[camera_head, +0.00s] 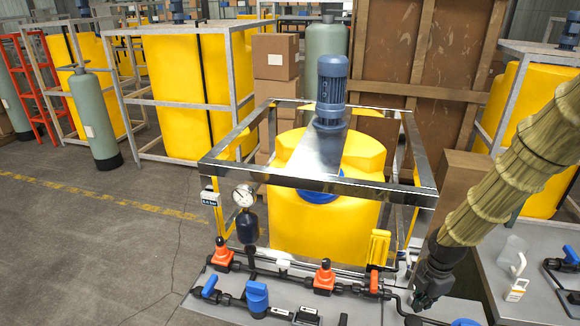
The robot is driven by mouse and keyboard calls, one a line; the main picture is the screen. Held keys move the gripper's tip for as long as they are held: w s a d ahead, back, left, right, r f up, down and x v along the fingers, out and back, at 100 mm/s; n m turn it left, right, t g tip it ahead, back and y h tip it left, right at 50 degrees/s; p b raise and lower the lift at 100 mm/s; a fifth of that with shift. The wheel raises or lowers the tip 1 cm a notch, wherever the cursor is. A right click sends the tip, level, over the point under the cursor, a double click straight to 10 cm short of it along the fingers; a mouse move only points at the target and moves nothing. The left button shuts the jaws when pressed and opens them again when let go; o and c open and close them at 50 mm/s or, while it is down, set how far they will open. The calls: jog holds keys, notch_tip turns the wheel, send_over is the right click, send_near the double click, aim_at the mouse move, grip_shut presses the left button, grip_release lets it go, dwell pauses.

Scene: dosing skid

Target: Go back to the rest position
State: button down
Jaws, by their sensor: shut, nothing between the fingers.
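My arm, in a tan fabric sleeve, comes in from the right edge and slopes down to the left. My gripper (422,297), dark and pointing down, is at the lower right, just right of the skid's front pipework. It is shut with nothing in it. The dosing skid (310,184) has a steel frame around a yellow tank (325,228) with a blue motor (331,90) on top. Contact between gripper and pipework cannot be told.
A pressure gauge (243,195) and orange valves (323,274) line the skid's front. A blue valve (257,296) is lower left. Cardboard boxes (276,57) are behind. Floor at left (90,240) is open.

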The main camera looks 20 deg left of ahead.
jog(key=s+a+f+m+y+b, duration=0.1)
jog(key=s+f+m+b, duration=0.3)
jog(key=s+f+m, duration=0.55)
jog(key=s+d+f+m+b, duration=0.2)
jog(key=s+f+m+b, duration=0.1)
jog(key=s+f+m, duration=0.4)
jog(key=s+d+f+m+h+b, duration=0.1)
jog(key=s+f+m, duration=0.7)
jog(key=s, duration=1.2)
notch_tip(320, 180, down, 5)
jog(key=d+b, duration=0.1)
jog(key=b, duration=0.1)
jog(key=shift+d+b, duration=0.4)
jog(key=shift+r, duration=0.1)
